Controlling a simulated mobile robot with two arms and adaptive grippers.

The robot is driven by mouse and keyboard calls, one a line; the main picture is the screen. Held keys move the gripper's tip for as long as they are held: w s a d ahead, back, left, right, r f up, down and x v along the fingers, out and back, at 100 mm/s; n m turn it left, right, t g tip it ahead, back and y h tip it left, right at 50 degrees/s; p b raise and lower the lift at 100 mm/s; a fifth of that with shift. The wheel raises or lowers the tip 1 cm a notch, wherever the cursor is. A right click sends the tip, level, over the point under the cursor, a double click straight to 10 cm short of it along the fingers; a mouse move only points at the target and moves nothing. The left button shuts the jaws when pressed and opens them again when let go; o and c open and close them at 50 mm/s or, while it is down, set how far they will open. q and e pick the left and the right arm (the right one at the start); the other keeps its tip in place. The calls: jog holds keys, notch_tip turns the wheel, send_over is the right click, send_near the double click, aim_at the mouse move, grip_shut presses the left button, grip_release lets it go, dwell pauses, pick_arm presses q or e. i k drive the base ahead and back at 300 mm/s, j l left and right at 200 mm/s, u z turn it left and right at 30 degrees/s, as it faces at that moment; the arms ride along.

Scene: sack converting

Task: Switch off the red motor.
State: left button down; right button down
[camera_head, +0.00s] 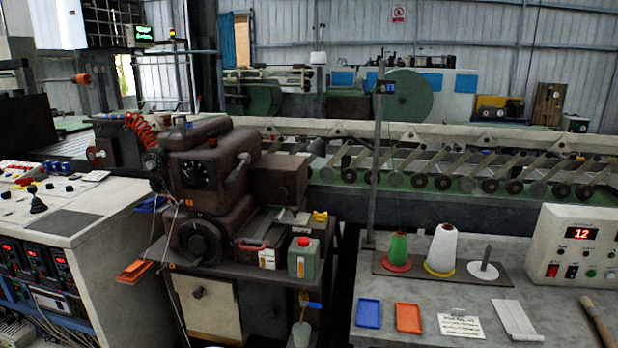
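No plainly red motor can be made out. A dark reddish-brown machine (215,165) with a round dial and a large handwheel stands left of centre on a metal cabinet; I cannot tell whether it is the motor. A white control box (575,250) at the right edge has a lit red display reading 12, a red rocker switch (572,271) and several knobs. The switch's position is too small to tell. At the left, a light control console (80,215) carries a joystick, several buttons and red-lit displays. Neither of my grippers is in view.
A grey table (460,325) at the right holds thread cones, a blue tray (368,313), an orange tray (408,318) and a paper note. A green canister (303,258) stands beside the brown machine. A long roller conveyor (450,170) runs behind. A dark gap separates table and machine.

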aim_at(551, 273)
jog(key=z, duration=1.2)
jog(key=i+z, duration=0.35)
jog(key=j+z, duration=0.1)
jog(key=z, duration=0.3)
jog(key=j+z, duration=0.15)
jog(key=z, duration=0.25)
jog(key=j+z, duration=0.1)
jog(key=z, duration=0.35)
